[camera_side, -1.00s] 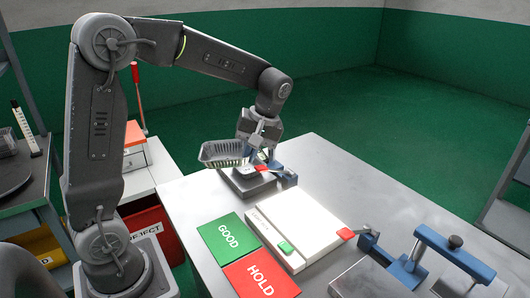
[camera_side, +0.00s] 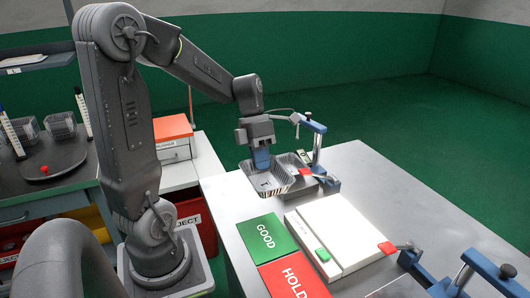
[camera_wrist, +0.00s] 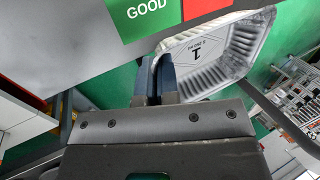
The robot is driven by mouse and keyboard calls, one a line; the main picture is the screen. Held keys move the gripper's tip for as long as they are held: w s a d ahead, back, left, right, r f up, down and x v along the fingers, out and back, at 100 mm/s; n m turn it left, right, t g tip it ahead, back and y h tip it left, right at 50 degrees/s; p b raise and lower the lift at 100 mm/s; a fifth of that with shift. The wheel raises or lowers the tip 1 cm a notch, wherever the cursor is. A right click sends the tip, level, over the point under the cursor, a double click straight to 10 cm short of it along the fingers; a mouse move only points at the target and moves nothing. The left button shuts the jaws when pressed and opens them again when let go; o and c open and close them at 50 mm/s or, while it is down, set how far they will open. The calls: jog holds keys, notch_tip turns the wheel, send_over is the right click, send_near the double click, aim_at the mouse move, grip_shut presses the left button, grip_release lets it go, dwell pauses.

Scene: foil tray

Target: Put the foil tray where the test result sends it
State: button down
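The foil tray (camera_side: 283,188) is a shallow silver tray with ribbed walls and dark printing on its floor. My gripper (camera_side: 262,165) points down at it from above, at the near left of the blue clamp stand. In the wrist view, the blue fingers (camera_wrist: 159,88) stand on either side of the wall of the tray (camera_wrist: 243,40) and pinch it. The tray looks tilted there, and its printed floor faces the camera. The green GOOD card (camera_side: 266,237) and red HOLD card (camera_side: 296,277) lie flat and bare on the table. The red REJECT bin (camera_side: 205,226) is partly hidden.
The blue clamp stand (camera_side: 317,150) rises close behind the tray. A white box (camera_side: 345,226) with a green button and red tab lies right of the cards. Another blue clamp (camera_side: 480,266) stands front right.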

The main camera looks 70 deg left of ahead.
aim_at(263, 223)
notch_tip(263, 223, down, 17)
jog(key=shift+r, duration=0.1)
dwell(0.7)
jog(key=shift+f, duration=0.25)
dwell(0.9)
jog(key=c, duration=1.3)
grip_release()
jog(key=shift+a, duration=0.1)
jog(key=v, duration=1.3)
jog(key=shift+a+r, duration=0.1)
jog(key=shift+r, duration=0.25)
